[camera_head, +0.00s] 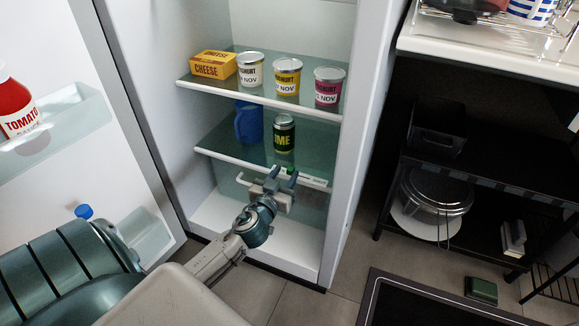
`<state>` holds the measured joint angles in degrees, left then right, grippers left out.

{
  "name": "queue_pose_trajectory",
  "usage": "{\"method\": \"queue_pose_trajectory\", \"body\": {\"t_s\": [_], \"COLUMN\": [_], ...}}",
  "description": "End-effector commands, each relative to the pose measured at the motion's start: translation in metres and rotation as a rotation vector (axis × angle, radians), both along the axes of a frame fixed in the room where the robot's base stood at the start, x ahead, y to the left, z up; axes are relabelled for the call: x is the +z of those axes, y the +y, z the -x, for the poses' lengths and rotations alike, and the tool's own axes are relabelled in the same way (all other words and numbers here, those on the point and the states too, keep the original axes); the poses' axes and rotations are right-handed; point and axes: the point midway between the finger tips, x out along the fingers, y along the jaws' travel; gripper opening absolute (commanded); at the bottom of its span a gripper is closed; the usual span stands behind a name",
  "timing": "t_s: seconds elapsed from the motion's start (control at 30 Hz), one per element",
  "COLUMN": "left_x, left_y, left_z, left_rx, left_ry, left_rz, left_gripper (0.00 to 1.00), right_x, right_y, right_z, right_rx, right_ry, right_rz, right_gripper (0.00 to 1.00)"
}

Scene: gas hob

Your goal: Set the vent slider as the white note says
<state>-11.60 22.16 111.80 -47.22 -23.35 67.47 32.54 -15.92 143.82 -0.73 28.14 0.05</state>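A small green piece (291,170), which looks like the vent slider's knob, shows at the front edge of the lower fridge shelf. A pale strip (315,182) with small markings, too small to read, runs to its right. My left gripper (282,177) is at this edge with its two fingertips apart. The green piece is beside the right fingertip; I cannot tell whether they touch. The gripper hides part of the edge and strip. I cannot make out a white note. My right gripper is not in view.
The upper shelf holds a cheese box (213,65) and yoghurt pots (286,77). The lower shelf holds a blue jug (248,123) and a green jar (284,135). The fridge door (95,120) stands open at left.

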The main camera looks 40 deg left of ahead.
Motion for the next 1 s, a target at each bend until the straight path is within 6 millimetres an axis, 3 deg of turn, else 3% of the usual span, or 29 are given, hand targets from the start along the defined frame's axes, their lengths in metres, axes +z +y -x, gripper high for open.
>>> {"method": "queue_pose_trajectory", "body": {"t_s": [0.1,0.33,1.0], "left_x": [-0.001,-0.001,0.0], "left_y": [-0.005,-0.011,-0.013], "left_z": [0.024,0.051,0.056], "left_rx": [-0.001,0.001,0.001], "left_ry": [0.003,0.002,0.001], "left_rz": [-0.001,-0.001,-0.001], "left_gripper": [0.4,0.4,0.4], "right_x": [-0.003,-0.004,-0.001], "right_y": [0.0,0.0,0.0], "right_z": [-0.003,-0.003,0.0], "right_rx": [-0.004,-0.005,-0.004], "right_ry": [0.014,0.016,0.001], "right_rz": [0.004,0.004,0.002], "right_gripper": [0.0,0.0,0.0]}}
